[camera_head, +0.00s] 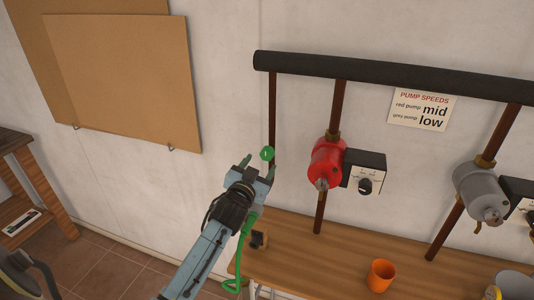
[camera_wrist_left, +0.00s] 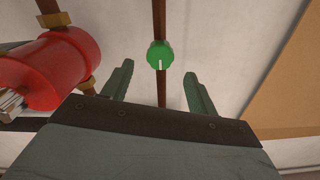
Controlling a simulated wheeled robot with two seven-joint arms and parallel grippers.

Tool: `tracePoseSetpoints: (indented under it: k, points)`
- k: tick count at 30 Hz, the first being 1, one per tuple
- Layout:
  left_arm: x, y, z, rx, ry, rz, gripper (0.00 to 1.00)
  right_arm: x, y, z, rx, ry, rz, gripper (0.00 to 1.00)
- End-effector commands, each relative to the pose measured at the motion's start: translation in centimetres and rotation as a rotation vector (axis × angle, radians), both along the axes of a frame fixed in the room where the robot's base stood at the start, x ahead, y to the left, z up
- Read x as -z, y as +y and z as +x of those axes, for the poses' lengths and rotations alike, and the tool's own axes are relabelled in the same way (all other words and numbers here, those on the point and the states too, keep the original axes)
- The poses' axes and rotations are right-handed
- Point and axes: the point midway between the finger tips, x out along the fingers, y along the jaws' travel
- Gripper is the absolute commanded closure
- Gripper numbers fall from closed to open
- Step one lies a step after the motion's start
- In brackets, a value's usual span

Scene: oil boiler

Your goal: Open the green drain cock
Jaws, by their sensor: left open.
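The green drain cock (camera_head: 267,153) is a round green knob on a thin vertical brown pipe, left of the red pump. In the left wrist view the knob (camera_wrist_left: 160,55) shows a white mark pointing down. My left gripper (camera_head: 258,163) is open, with its green fingers pointing toward the knob. In the left wrist view the fingers (camera_wrist_left: 158,85) stand on either side of the knob's line, with the knob beyond their tips and apart from them. My right gripper is not in view.
A red pump (camera_head: 325,163) with a dial box (camera_head: 363,171) is close on the right. A grey pump (camera_head: 480,190) stands farther right. A dark thick pipe (camera_head: 400,83) runs above. An orange cup (camera_head: 381,275) stands on the wooden table (camera_head: 330,255).

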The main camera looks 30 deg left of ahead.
Motion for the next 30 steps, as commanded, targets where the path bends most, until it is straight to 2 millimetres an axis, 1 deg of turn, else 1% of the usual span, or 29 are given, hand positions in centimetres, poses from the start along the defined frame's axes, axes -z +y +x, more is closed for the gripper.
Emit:
tracePoseSetpoints:
  k: [1, 6, 12, 18, 26, 28, 30]
  points:
    - [-0.1, 0.2, 1.0, 0.000, 0.001, 0.000, 0.41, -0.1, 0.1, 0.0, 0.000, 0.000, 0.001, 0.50]
    - [0.0, 0.9, 3.7, -0.001, 0.001, 0.000, 0.41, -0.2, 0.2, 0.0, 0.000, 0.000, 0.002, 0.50]
    - [0.0, 1.5, 5.9, -0.001, 0.002, 0.001, 0.41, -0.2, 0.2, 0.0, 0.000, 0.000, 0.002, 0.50]
    - [0.0, 1.7, 6.8, -0.001, 0.002, 0.001, 0.41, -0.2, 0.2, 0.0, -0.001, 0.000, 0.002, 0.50]
    - [0.1, 1.7, 6.9, -0.001, 0.002, 0.000, 0.41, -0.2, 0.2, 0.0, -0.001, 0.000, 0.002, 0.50]
    - [0.1, 1.7, 6.9, -0.001, 0.002, 0.000, 0.48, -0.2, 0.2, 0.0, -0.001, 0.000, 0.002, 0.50]
    - [0.1, 1.7, 6.9, -0.001, 0.002, 0.000, 0.57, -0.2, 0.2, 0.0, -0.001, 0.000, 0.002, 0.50]
